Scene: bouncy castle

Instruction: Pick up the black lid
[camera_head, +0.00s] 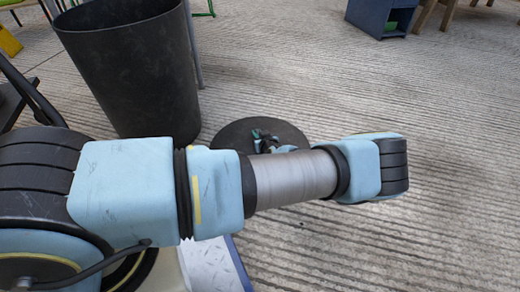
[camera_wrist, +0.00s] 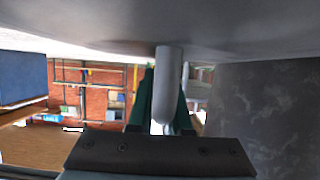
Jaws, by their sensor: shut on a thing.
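The black lid (camera_head: 229,135) is a round dark disc, seen past my arm in the middle of the head view, just right of the black bin. My gripper (camera_head: 264,139) is over the lid's centre, partly hidden by my forearm. In the wrist view the lid (camera_wrist: 95,22) fills the top as a broad grey surface. A pale upright handle joins it and sits between the dark green fingers of my gripper (camera_wrist: 166,95), which are shut on it. I cannot tell how high the lid is above the floor.
A tall black open bin (camera_head: 135,75) stands just left of the lid and close to my arm. A blue box (camera_head: 375,17) stands at the back right. The ribbed grey floor (camera_head: 450,130) is clear on the right.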

